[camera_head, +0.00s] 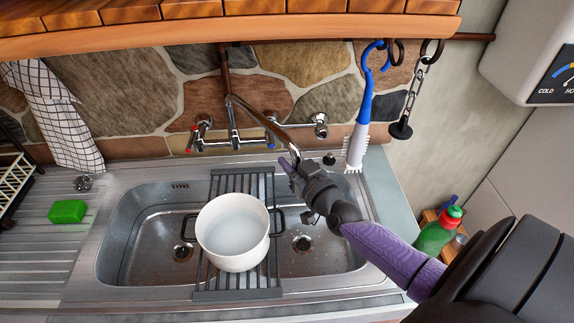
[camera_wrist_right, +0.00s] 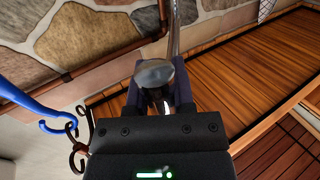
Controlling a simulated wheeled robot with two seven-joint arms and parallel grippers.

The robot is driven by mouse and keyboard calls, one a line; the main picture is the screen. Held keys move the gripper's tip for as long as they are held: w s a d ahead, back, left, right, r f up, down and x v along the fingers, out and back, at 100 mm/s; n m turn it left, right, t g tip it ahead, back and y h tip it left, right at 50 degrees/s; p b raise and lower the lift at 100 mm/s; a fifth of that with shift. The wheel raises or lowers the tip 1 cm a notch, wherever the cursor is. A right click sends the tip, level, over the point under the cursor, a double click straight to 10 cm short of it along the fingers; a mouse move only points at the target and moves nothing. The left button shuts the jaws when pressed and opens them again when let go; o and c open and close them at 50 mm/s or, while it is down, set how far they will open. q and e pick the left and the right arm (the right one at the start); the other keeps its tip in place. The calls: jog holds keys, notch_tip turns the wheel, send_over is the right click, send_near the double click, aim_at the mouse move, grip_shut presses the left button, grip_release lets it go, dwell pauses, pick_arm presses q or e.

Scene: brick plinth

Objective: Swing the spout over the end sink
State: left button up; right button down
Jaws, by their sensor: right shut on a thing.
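The chrome spout (camera_head: 262,117) runs from the wall tap (camera_head: 235,136) out to the right, and its end is over the right basin (camera_head: 330,248). My right gripper (camera_head: 293,165) is shut on the spout near its end. In the right wrist view the round spout end (camera_wrist_right: 154,73) sits between the two fingers (camera_wrist_right: 156,100). The double sink has a left basin (camera_head: 140,240) and a right basin, with a grey rack (camera_head: 235,293) across the middle. My left gripper is not in view.
A white pot (camera_head: 232,232) stands on the rack, left of my gripper. A blue-handled brush (camera_head: 360,110) and a plug on a chain (camera_head: 402,128) hang at the right. A green sponge (camera_head: 67,211) lies on the drainer. A wooden shelf (camera_head: 200,32) overhangs the tap.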

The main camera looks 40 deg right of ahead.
jog(key=shift+w+d+b, duration=0.15)
jog(key=shift+d+b, duration=0.15)
jog(key=shift+d, duration=0.75)
jog(key=shift+c, duration=2.3)
grip_release()
jog(key=s, duration=1)
jog(key=shift+a+p, duration=0.25)
jog(key=shift+p, duration=0.15)
